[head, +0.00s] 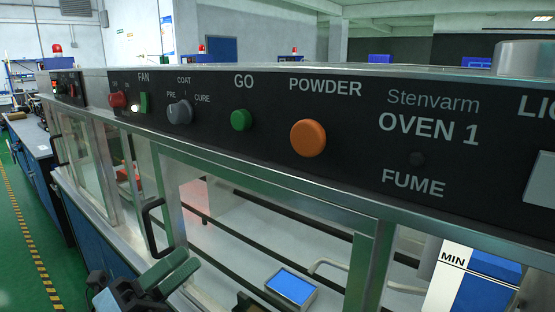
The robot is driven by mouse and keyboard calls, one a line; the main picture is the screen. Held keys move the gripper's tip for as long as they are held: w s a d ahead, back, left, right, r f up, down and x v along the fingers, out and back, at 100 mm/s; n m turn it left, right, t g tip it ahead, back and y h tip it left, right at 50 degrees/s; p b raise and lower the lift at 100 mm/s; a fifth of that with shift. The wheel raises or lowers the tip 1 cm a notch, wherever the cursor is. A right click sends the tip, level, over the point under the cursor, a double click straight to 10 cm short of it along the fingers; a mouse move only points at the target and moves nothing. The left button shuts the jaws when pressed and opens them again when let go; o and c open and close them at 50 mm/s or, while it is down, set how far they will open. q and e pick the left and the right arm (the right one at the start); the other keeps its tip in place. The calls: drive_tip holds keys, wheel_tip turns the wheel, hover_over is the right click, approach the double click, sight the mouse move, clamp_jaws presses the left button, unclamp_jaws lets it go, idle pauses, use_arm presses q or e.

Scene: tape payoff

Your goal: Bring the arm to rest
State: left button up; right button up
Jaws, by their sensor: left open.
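My left gripper (181,268) is low in the head view, left of centre. Its two dark grey-green fingers point up and to the right, with a gap between them. It is open, with nothing seen between the fingers. It is in front of the oven's lower glass front, just below a black door handle (152,226). I cannot tell whether it touches the front. Most of the left arm is below the picture edge. My right gripper does not show.
The oven's black control panel (455,110) crosses the view, with an orange POWDER button (308,138), a green GO button (241,120) and a grey COAT knob (180,112). A blue-screened device (291,287) shows behind the glass. Green floor (20,255) lies open at left.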

use_arm(q)
drive_tip(key=s+a+f+n+t+y+p, duration=0.1)
drive_tip(key=s+a+f+n+y, duration=0.1)
drive_tip(key=f+n+y, duration=0.45)
drive_tip(key=s+a+f+n+t+y, duration=0.1)
drive_tip(key=s+a+f+n+y, duration=0.15)
drive_tip(key=f+n, duration=0.65)
drive_tip(key=s+a+f+n+t+y+p, duration=0.1)
drive_tip(key=s+f+n+y, duration=0.1)
drive_tip(key=f+n+y, duration=0.45)
drive_tip(key=s+f+n+g+p, duration=0.1)
drive_tip(key=s+f+n+g, duration=0.7)
drive_tip(key=s+f, duration=1.2)
drive_tip(key=s+n+y, duration=0.1)
drive_tip(key=s+n, duration=0.1)
drive_tip(key=shift+s+d+p, duration=0.2)
drive_tip(key=shift+s+p, duration=0.15)
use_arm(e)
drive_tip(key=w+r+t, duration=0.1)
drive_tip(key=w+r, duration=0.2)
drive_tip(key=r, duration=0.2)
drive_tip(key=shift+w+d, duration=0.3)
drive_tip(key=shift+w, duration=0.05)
